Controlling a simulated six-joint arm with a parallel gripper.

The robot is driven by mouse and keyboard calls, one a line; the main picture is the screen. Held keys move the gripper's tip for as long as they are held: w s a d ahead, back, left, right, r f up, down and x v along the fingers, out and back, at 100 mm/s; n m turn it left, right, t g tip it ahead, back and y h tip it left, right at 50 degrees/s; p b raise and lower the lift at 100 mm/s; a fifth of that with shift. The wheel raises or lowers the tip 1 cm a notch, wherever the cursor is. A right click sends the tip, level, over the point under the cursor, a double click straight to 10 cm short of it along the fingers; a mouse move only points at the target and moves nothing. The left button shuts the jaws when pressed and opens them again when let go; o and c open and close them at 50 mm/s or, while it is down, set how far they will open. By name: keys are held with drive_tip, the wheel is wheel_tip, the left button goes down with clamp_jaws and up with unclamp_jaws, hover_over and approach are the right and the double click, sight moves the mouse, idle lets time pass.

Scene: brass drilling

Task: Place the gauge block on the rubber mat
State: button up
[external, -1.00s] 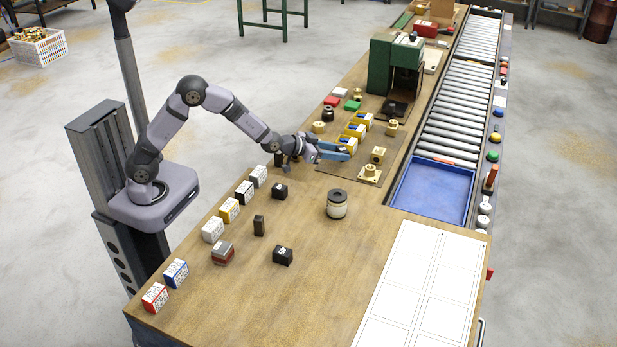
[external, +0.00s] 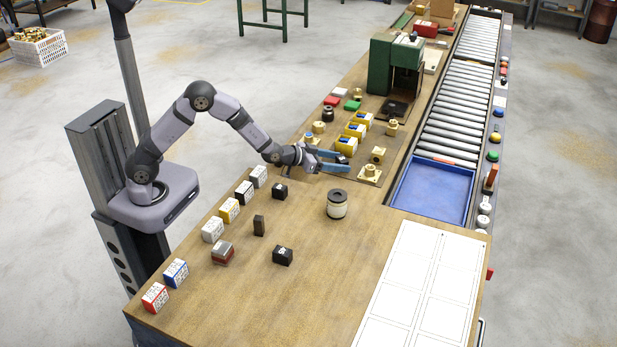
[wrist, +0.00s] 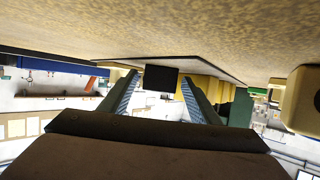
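A small dark block (wrist: 160,78), which looks like the gauge block, shows between my fingertips in the wrist view. It appears to stand on the thin dark-edged rubber mat (wrist: 215,66). Thin gaps show between the block and both fingers. My gripper (external: 346,161) is open, its blue fingers low over the near part of the brown mat (external: 395,150) in the external view. A dark patch between the fingers there may be the same block; it is too small to be sure.
A round dark-topped pot (external: 337,204) stands in front. A blue tray (external: 432,190) lies to the right.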

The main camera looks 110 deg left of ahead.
sight(338, 161)
drive_tip(key=shift+r, duration=0.1)
drive_tip(key=shift+r, duration=0.15)
drive_tip(key=v, duration=0.5)
wheel_tip(338, 161, up, 7)
idle(0.4)
idle(0.4)
